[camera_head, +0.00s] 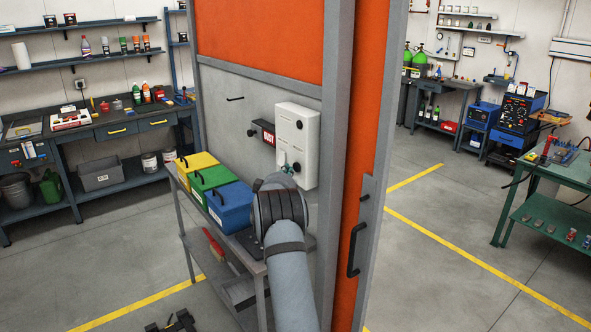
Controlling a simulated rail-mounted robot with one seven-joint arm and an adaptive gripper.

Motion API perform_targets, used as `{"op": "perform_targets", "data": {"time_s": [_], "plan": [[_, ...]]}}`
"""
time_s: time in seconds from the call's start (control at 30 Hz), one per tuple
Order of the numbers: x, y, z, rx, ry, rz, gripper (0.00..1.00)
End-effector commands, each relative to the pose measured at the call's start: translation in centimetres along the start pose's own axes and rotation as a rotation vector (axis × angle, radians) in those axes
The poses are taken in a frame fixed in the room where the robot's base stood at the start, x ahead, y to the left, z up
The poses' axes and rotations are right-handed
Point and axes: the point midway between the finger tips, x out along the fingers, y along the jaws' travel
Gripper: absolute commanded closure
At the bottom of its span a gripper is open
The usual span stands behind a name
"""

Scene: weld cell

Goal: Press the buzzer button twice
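A white wall box (311,140) with small dark knobs is fixed to the grey panel of the partition. A dark unit with a red lettered face (267,135) juts out at its left side. I cannot tell for sure which part is the buzzer button. My grey arm rises from the bottom edge, and its dark joint covers the area just below the box. A small dark and teal piece shows above that joint, in front of the box's lower left. It may be part of my gripper; its finger opening and any contact are hidden.
A grey cart (179,215) carries yellow (198,163), green (211,179) and blue (231,205) bins left of my arm. An orange door with a black handle (354,250) stands to the right. A dark object (172,323) lies at the bottom edge. Floor farther right is open.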

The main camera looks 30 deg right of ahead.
Motion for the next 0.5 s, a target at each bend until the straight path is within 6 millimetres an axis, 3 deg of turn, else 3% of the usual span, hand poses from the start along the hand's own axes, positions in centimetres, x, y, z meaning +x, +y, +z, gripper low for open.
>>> {"op": "perform_targets", "data": {"time_s": [0.5], "plan": [[-2.6,-2.1,-1.9,0.001,0.002,-0.001,1.0]]}}
